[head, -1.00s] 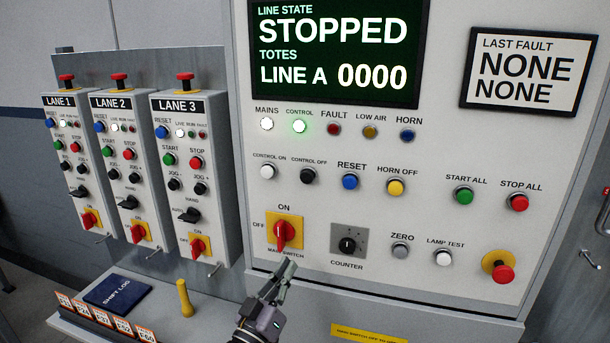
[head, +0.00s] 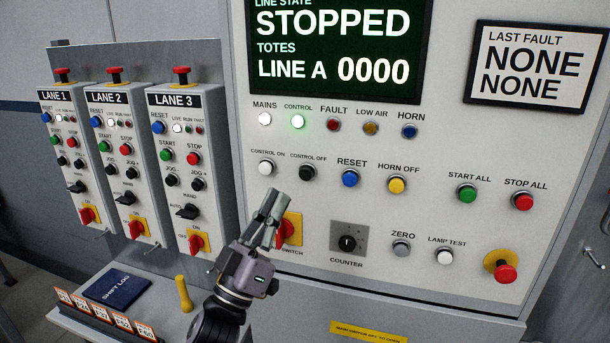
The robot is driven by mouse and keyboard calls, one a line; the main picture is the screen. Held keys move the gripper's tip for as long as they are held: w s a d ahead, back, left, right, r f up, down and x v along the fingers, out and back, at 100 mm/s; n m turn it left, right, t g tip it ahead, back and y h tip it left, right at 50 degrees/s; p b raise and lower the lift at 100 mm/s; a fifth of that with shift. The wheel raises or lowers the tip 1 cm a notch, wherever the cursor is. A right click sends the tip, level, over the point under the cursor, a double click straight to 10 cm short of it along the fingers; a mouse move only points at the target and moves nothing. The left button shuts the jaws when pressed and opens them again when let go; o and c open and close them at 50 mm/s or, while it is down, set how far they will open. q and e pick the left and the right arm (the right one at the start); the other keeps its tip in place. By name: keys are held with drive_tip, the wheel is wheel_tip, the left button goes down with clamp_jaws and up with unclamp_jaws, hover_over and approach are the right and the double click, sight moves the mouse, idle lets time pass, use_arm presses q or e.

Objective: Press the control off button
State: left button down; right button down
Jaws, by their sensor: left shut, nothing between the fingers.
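The control off button (head: 307,173) is a black round button on the grey panel, under its label and just right of the white control on button (head: 266,167). The control lamp (head: 298,121) glows green above it. My left gripper (head: 274,196) is shut and empty, its fingers pointing up. In the picture its tips are below and left of the control off button, apart from it. The gripper covers much of the red and yellow main switch (head: 290,228). My right gripper is not in view.
The blue reset button (head: 350,179) and yellow horn off button (head: 397,185) sit to the right. The counter knob (head: 348,242) is right of my gripper. Lane boxes (head: 187,170) stand left. A shelf below holds a shift log (head: 117,290) and a yellow peg (head: 184,293).

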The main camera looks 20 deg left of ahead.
sight(306, 174)
use_arm(q)
drive_tip(key=w+b, duration=0.2)
drive_tip(key=w, duration=0.6)
drive_tip(key=shift+w+d, duration=0.15)
drive_tip(key=shift+w, duration=0.25)
idle(1.1)
drive_tip(key=shift+w, duration=0.4)
drive_tip(key=shift+w+b, duration=0.4)
drive_tip(key=shift+w, duration=0.4)
idle(0.8)
idle(0.4)
drive_tip(key=shift+s+p, duration=0.55)
drive_tip(key=shift+s, duration=0.65)
drive_tip(key=shift+s, duration=0.1)
